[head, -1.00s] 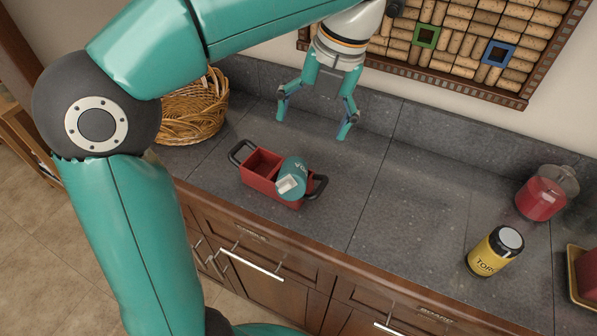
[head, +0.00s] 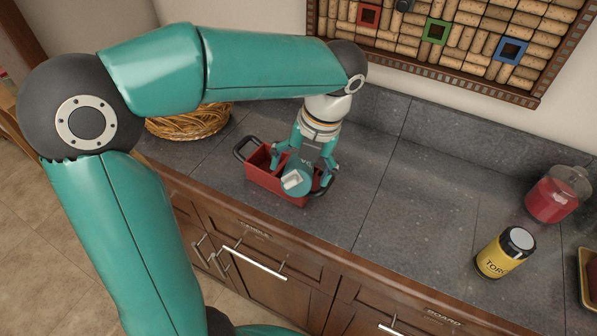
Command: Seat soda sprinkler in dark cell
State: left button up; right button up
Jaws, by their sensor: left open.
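A red two-cell caddy (head: 258,178) with dark loop handles stands on the grey counter. A teal shaker (head: 304,174) with a white square patch and pale lettering sits at its right cell, leaning or resting there; its lower part is hidden. I cannot tell whether it is fully in the cell. The left cell looks empty and dark inside. My left gripper (head: 302,172) points down over the shaker, open, with one finger on each side of it. Contact with the shaker cannot be made out. My right gripper is not in view.
A yellow can with a pale lid (head: 500,255) and a red jar (head: 555,195) stand on the right. A wicker basket (head: 190,124) is behind my arm at the left. A cork board (head: 450,40) hangs on the wall. The counter's middle is clear.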

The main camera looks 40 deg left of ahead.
pick_arm(q)
jog(key=shift+f, duration=0.3)
jog(key=c, duration=1.3)
jog(key=shift+r, duration=0.15)
jog(key=shift+c, duration=0.2)
